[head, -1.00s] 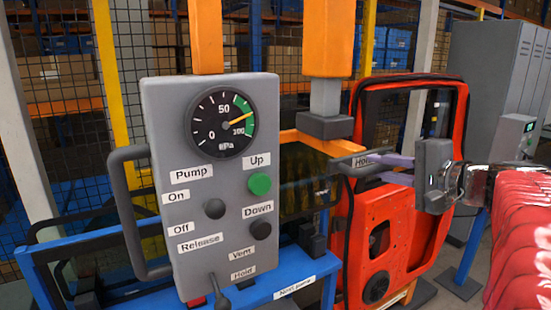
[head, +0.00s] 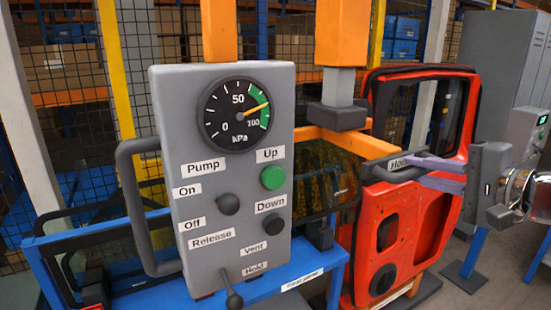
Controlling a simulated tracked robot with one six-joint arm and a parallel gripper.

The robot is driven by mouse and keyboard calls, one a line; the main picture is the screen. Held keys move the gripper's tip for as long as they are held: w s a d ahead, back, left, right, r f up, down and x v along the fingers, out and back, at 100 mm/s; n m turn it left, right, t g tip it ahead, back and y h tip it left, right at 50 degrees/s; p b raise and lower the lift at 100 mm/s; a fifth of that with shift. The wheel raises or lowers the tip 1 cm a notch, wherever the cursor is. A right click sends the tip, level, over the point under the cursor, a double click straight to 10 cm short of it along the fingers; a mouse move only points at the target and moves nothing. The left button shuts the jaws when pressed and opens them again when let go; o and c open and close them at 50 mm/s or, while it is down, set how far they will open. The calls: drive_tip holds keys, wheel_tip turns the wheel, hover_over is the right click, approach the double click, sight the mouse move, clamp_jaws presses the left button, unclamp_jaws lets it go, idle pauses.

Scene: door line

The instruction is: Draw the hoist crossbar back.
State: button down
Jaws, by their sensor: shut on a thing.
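The hoist crossbar (head: 336,143) is an orange bar below the dark grey block of the hoist column. A dark grey handle (head: 378,172) with a partly covered label is at its right end. My gripper (head: 413,170) reaches in from the right, its purple fingers closed on this handle. The finger ends cover part of the handle and its label. A red door panel (head: 425,215) with a window opening stands upright behind the handle and fingers.
A grey control box (head: 221,240) with a gauge (head: 237,114) and labelled controls stands at left-centre. A blue frame (head: 270,290) runs below. Grey cabinets (head: 495,75) stand at right.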

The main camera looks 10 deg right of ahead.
drive_tip(key=c, duration=2)
unclamp_jaws()
drive_tip(key=shift+s+d+f, duration=0.1)
drive_tip(key=shift+s+f, duration=0.15)
drive_tip(key=shift+f, duration=0.05)
drive_tip(key=o, duration=0.3)
drive_tip(key=shift+r, duration=0.1)
drive_tip(key=shift+r, duration=0.1)
drive_tip(key=shift+s, duration=0.1)
drive_tip(key=shift+v, duration=6.75)
drive_tip(key=shift+s, duration=0.1)
